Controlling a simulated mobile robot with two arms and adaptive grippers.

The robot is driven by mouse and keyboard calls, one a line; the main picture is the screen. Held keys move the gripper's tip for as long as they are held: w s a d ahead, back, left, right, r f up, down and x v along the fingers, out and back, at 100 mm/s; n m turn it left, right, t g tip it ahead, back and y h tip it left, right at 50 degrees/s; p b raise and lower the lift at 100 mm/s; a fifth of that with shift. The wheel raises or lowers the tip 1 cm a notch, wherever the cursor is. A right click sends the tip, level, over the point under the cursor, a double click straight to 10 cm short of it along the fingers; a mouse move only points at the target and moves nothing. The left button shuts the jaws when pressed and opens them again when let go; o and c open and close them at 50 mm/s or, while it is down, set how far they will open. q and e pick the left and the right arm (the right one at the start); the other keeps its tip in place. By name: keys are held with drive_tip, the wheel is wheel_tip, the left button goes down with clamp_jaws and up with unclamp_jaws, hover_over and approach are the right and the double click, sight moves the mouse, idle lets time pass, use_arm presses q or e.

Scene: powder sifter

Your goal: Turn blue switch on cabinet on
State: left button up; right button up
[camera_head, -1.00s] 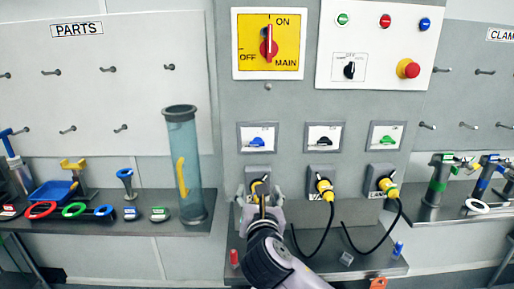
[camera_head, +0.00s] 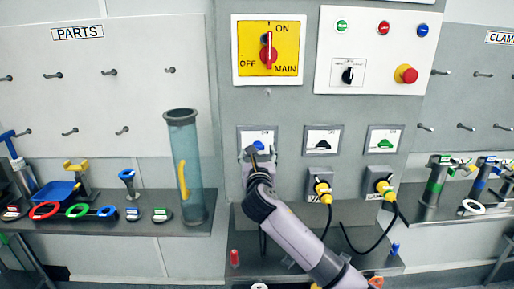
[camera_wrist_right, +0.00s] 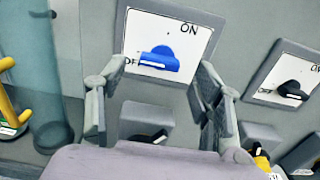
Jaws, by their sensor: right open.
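The blue switch (camera_wrist_right: 158,60) sits on a white plate (camera_wrist_right: 135,30) marked ON at upper right and OFF at left. Its handle lies roughly level, with its white-marked end beside OFF. My right gripper (camera_wrist_right: 160,72) is open, one finger on each side of the switch, with nothing between them but the view of the knob; I cannot tell whether they touch it. In the head view the right gripper (camera_head: 258,152) is in front of the left switch plate (camera_head: 257,131) and hides most of the switch. My left gripper is not in view.
The black switch (camera_head: 323,145) and green switch (camera_head: 385,143) are to the right on the cabinet. Below them, yellow plugs (camera_head: 323,192) with black cables sit in sockets. The red MAIN switch (camera_head: 268,50) is above. A clear tube (camera_head: 187,165) stands to the left.

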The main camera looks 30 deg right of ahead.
sight(257, 147)
drive_tip(key=shift+x, duration=1.35)
drive_tip(key=c, duration=1.2)
drive_tip(key=shift+o, duration=0.2)
